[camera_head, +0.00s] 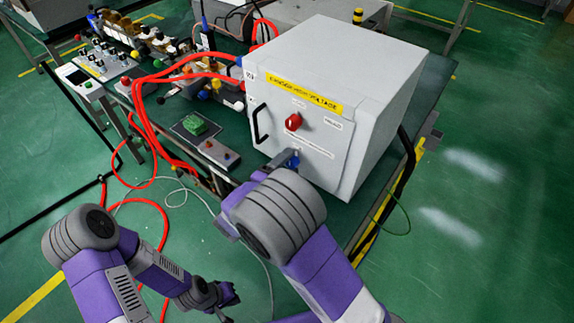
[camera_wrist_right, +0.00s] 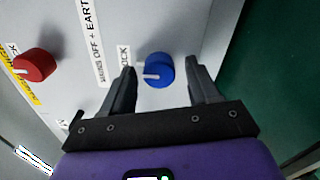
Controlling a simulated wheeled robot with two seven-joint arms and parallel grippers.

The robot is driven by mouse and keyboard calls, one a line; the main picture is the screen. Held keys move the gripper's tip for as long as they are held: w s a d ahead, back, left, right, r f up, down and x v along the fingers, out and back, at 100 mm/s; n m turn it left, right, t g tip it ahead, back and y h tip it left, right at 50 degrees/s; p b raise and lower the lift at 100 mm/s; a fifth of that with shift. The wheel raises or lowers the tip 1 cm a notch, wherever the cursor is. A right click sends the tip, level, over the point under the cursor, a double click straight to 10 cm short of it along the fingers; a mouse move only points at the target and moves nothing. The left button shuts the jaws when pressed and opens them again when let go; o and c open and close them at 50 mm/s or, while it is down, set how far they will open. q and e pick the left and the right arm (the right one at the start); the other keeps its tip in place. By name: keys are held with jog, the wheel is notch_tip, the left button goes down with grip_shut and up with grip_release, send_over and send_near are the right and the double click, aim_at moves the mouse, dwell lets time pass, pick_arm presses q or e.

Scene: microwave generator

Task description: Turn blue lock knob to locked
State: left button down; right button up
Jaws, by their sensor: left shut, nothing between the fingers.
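The blue lock knob (camera_wrist_right: 158,70) is on the light grey front panel of the cabinet (camera_head: 320,130). Its white pointer faces left in the right wrist view, toward a partly hidden label ending in "OCK". In the head view the blue knob (camera_head: 296,161) is small and partly covered by my right gripper (camera_head: 287,158). My right gripper also shows in the right wrist view (camera_wrist_right: 162,78), open, with one finger on each side of the knob and small gaps visible. My left gripper (camera_head: 228,298) is shut and empty, low in front of the bench.
A red knob (camera_head: 293,122) sits higher on the same panel, and a black handle (camera_head: 260,124) is at its left edge. Red cables (camera_head: 140,115) hang off the bench at left. A small box with buttons (camera_head: 215,152) stands left of the cabinet. Green floor is free at right.

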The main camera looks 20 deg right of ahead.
jog(key=shift+s+a, duration=0.1)
jog(key=p+v, duration=0.1)
jog(key=v, duration=0.5)
jog(key=shift+a+p, duration=0.1)
jog(key=shift+p, duration=0.2)
jog(key=shift+s+a, duration=0.4)
jog(key=shift+a, duration=0.05)
